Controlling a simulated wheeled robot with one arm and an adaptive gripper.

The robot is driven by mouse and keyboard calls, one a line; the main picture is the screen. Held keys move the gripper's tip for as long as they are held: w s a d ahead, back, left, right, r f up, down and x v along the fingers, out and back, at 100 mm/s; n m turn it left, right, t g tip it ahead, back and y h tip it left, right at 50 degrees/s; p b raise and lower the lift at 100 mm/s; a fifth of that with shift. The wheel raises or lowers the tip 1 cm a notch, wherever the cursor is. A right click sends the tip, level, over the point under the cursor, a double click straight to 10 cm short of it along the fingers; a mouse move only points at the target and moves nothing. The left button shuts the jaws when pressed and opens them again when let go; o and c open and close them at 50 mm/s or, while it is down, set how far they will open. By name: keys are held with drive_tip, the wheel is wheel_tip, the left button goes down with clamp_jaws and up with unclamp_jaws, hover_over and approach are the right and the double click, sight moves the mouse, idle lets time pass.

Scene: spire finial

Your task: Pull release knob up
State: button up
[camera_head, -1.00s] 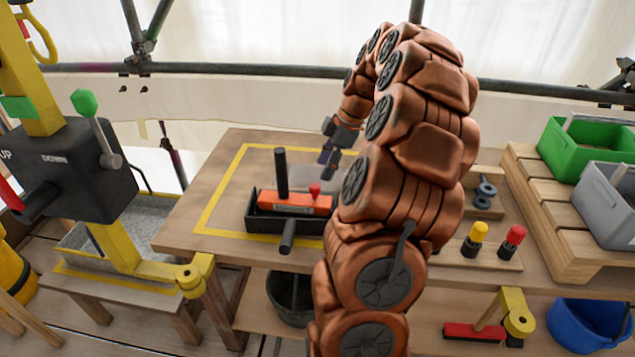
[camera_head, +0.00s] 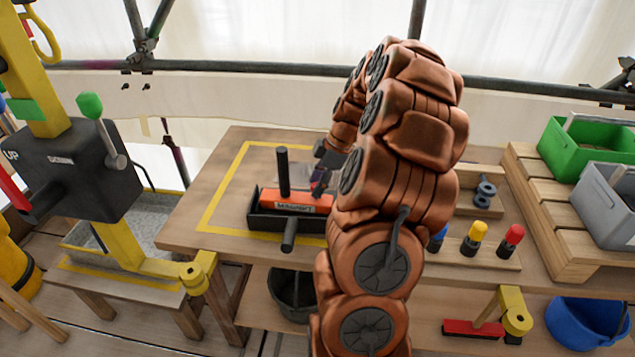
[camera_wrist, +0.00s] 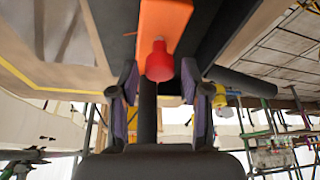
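The red release knob (camera_wrist: 159,62) stands on the orange magnet block (camera_wrist: 160,20) in the wrist view. My gripper (camera_wrist: 162,105) is open there, with one purple-padded finger on each side of the knob's line and a visible gap to it. In the head view the orange block (camera_head: 296,202), marked with a label, sits in a black tray (camera_head: 262,222) on the bench. My gripper (camera_head: 320,180) is over the block's right end there and hides the knob. A black upright handle (camera_head: 282,172) rises from the block's left part.
The wooden bench (camera_head: 190,238) has a yellow taped outline around the tray. Yellow-topped (camera_head: 478,232) and red-topped (camera_head: 514,235) pegs stand on a board to the right. A black control box (camera_head: 75,170) with levers is at left. Green (camera_head: 580,150) and grey (camera_head: 610,190) bins are at far right.

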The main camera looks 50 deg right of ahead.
clamp_jaws()
